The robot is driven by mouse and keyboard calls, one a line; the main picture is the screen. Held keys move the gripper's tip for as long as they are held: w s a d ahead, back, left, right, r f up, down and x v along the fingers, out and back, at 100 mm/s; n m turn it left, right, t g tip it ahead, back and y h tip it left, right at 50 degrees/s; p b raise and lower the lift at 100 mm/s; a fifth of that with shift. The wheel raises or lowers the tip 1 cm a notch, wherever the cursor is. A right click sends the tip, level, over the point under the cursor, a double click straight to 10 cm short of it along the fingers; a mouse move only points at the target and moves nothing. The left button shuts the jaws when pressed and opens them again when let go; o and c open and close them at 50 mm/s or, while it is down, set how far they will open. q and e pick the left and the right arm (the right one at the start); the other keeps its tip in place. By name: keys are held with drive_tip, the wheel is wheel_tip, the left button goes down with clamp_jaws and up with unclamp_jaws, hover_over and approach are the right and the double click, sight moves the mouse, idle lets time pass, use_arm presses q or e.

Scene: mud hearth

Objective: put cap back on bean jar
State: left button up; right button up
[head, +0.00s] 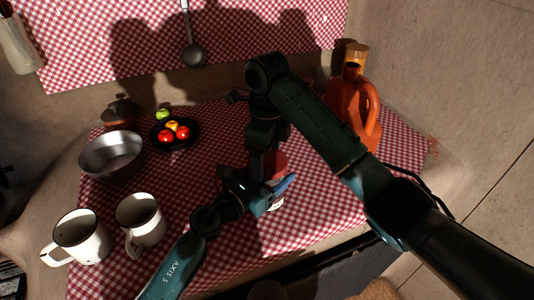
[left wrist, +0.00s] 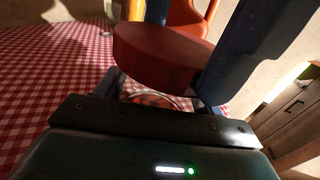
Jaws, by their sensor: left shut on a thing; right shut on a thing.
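The red cap (head: 277,163) shows behind and below my right gripper (head: 266,158), which points down and is shut on it. In the left wrist view the cap (left wrist: 158,55) is a thick red-brown disc, slightly tilted in the picture, between blue fingers. The bean jar (head: 277,203) stands on the cloth under the cap, mostly hidden by my left gripper (head: 274,190). My left gripper's blue fingers are shut on the jar. A curved rim with reddish contents (left wrist: 152,100) shows below the cap. I cannot tell whether cap and jar touch.
An orange jug (head: 345,100) stands at the back right. Two enamel mugs (head: 78,238) (head: 141,221), a metal bowl (head: 111,155) and a dark plate of vegetables (head: 174,133) stand left. A ladle (head: 194,50) hangs behind. The checked cloth (head: 220,150) is clear between.

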drive_tip(key=shift+m, duration=0.9)
drive_tip(key=o, duration=1)
drive_tip(key=shift+r, duration=2.25)
